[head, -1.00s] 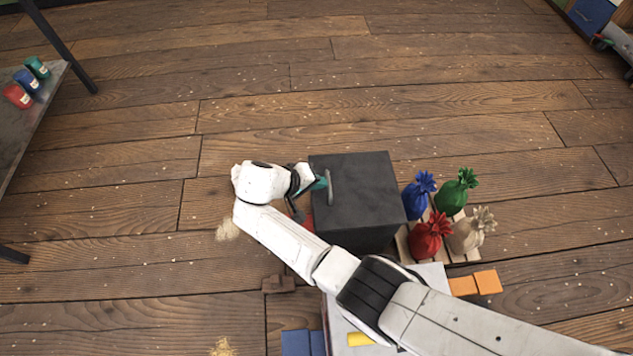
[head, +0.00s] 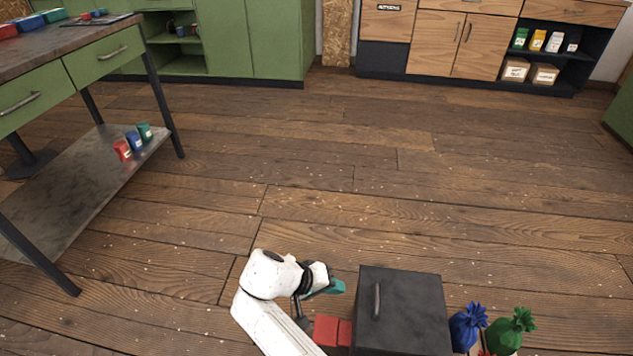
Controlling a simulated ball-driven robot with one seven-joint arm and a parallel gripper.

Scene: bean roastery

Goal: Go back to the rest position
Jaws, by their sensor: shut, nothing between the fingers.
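My gripper (head: 334,288) shows at the lower middle of the head view, at the end of my white arm. Its teal fingers are shut with nothing between them. It is just left of a dark grey box (head: 415,300) with a metal handle, and looks apart from it. The lower part of my arm is cut off by the bottom edge of the picture.
Red blocks (head: 331,331) lie below my gripper. A blue sack (head: 466,326) and a green sack (head: 510,332) stand right of the box. A workbench (head: 70,185) stands at the left, green cabinets (head: 250,45) at the back. The floor between is clear.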

